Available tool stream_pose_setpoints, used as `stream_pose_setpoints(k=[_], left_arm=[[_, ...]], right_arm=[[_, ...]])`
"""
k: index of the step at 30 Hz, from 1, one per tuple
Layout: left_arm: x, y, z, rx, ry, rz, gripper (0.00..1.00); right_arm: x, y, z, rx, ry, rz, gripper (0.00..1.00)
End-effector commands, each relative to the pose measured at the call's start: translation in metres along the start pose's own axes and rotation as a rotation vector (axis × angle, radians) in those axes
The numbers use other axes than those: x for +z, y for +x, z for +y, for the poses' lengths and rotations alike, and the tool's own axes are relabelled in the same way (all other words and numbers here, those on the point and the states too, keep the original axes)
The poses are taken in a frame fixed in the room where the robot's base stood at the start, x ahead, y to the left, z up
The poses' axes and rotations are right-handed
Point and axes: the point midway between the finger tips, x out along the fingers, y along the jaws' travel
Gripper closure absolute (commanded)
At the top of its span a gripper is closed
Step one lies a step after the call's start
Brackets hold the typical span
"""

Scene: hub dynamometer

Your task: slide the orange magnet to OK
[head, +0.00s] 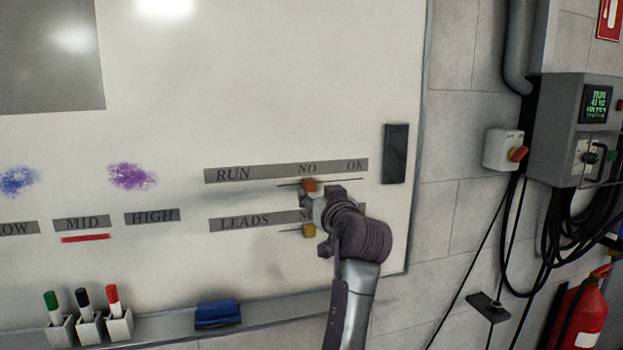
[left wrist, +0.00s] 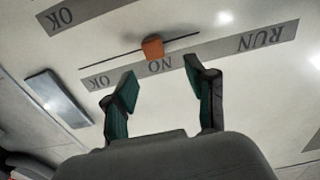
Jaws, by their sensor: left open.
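The orange magnet (head: 310,185) sits on a thin dark line under the word NO on the grey RUN strip (head: 270,173). OK is printed at that strip's right end. In the left wrist view, which is upside down, the magnet (left wrist: 153,47) is beside NO, with OK to the left. My left gripper (head: 324,197) is at the board, just below and right of the magnet. In the left wrist view its open fingers (left wrist: 162,78) are apart, and the magnet lies beyond their tips, not between them. My right gripper is not in view.
A yellow magnet (head: 308,231) is on the LEADS row below, partly beside my arm. A dark block (head: 395,154) is on the board right of OK. Markers and a blue eraser (head: 217,314) are along the bottom ledge. The board above the RUN strip is clear.

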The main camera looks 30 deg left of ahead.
Motion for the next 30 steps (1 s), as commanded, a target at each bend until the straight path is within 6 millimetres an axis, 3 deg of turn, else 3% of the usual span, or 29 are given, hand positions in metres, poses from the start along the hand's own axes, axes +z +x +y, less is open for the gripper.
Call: stream_pose_setpoints(k=[1, 6, 12, 24, 25, 30], left_arm=[[-0.005, 0.012, 0.0, -0.001, 0.006, 0.0, 0.44], [-0.004, 0.047, 0.001, 0.0, 0.005, 0.0, 0.44], [-0.002, 0.073, 0.001, 0.001, 0.003, 0.0, 0.44], [0.0, 0.081, 0.002, 0.003, 0.001, 0.001, 0.44], [0.0, 0.081, 0.002, 0.003, 0.001, 0.001, 0.45], [0.0, 0.081, 0.002, 0.003, 0.001, 0.0, 0.74]], right_arm=[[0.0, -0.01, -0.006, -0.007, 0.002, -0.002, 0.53], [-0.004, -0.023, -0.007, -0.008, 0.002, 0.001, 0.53], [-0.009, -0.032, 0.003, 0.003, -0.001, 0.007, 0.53], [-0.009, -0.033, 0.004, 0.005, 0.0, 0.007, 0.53], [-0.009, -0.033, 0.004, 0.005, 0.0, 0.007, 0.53], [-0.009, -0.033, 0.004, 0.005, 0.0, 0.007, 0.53]])
